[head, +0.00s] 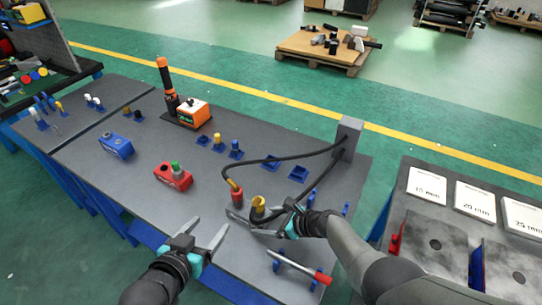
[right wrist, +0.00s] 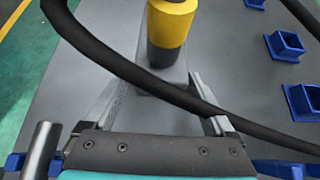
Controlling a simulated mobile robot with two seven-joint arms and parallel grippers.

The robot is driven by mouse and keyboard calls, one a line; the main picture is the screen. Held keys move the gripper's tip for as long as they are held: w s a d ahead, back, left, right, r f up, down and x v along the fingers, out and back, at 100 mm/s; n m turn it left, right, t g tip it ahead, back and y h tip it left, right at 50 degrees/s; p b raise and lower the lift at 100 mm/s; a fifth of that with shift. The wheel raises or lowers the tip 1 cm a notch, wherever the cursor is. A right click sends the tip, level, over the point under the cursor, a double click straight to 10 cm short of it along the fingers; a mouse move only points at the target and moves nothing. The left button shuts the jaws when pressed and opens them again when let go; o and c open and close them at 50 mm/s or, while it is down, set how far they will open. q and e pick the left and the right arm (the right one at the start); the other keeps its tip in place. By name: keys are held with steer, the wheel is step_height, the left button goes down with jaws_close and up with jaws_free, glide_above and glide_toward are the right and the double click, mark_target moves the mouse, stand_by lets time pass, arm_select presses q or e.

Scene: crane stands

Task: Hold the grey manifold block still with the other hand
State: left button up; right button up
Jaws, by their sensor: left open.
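In the head view this yellow fitting (head: 258,203) stands beside a red one (head: 237,195), and the arm and fingers hide most of the block. My right gripper (head: 250,220) has its fingers apart on either side of the block; contact with it cannot be told. It also shows in the right wrist view (right wrist: 165,95). My left gripper (head: 207,238) is open and empty, left of the block at the table's front.
Black hoses (head: 290,157) run from a grey upright box (head: 348,138) and cross before the right wrist camera. A red block (head: 173,177) and a blue block (head: 116,145) stand left. A red-handled tool (head: 302,268) lies on blue supports at the front. Blue sockets (head: 271,162) stand behind.

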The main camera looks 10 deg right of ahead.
steer(key=shift+o, duration=0.6)
